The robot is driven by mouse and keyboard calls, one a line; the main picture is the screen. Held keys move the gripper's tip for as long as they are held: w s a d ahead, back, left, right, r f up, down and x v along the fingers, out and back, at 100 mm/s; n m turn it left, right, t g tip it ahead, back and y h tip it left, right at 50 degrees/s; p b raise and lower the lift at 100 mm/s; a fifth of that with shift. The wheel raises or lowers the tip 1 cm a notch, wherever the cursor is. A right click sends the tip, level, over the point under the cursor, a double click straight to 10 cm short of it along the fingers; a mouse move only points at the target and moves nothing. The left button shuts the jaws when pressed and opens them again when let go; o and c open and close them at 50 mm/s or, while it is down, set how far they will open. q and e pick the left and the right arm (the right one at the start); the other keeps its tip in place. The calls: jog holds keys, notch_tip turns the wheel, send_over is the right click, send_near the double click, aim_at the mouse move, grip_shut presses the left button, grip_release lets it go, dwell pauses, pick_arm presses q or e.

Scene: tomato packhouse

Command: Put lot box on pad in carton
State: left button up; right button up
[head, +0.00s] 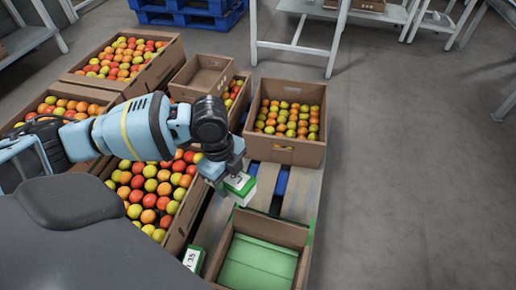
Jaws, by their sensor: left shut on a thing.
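My left gripper (228,172) reaches in from the left and is shut on a small green and white lot box (240,187). It holds the box above the wooden slats, beyond the far wall of the open carton (223,256). A green pad (258,264) lies inside that carton, with nothing seen on it. The near end of the carton is cut off by the picture edge. My right gripper is not in view.
Another green and white box (193,259), marked 35, stands just left of the carton. Cartons of tomatoes (287,151) stand behind and to the left, one smaller carton (201,77) looking empty. Grey floor (410,190) is clear on the right.

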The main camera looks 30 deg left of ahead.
pick_arm(q)
jog(key=d+r+n+b, duration=0.1)
jog(key=r+n, duration=0.1)
jog(key=n, duration=0.2)
jog(key=d+r+n+t+b, duration=0.1)
jog(key=d+r+n, duration=0.1)
jog(key=r+n, duration=0.1)
jog(key=d+r+n+b, duration=0.1)
jog(key=d+r+n, duration=0.1)
jog(key=n, duration=0.4)
jog(key=shift+s+r+y, duration=0.35)
jog(key=shift+r+y, duration=0.05)
jog(key=shift+r, duration=0.25)
jog(key=r+n, duration=0.1)
jog(key=n, duration=0.1)
jog(key=s+r+n+b, duration=0.1)
jog(key=n, duration=0.1)
jog(key=shift+d+t+y, duration=0.2)
jog(key=shift+t+y, duration=0.1)
jog(key=shift+s+r+n, duration=0.15)
jog(key=shift+r+n, duration=0.15)
jog(key=shift+n, duration=0.3)
jog(key=shift+d, duration=0.15)
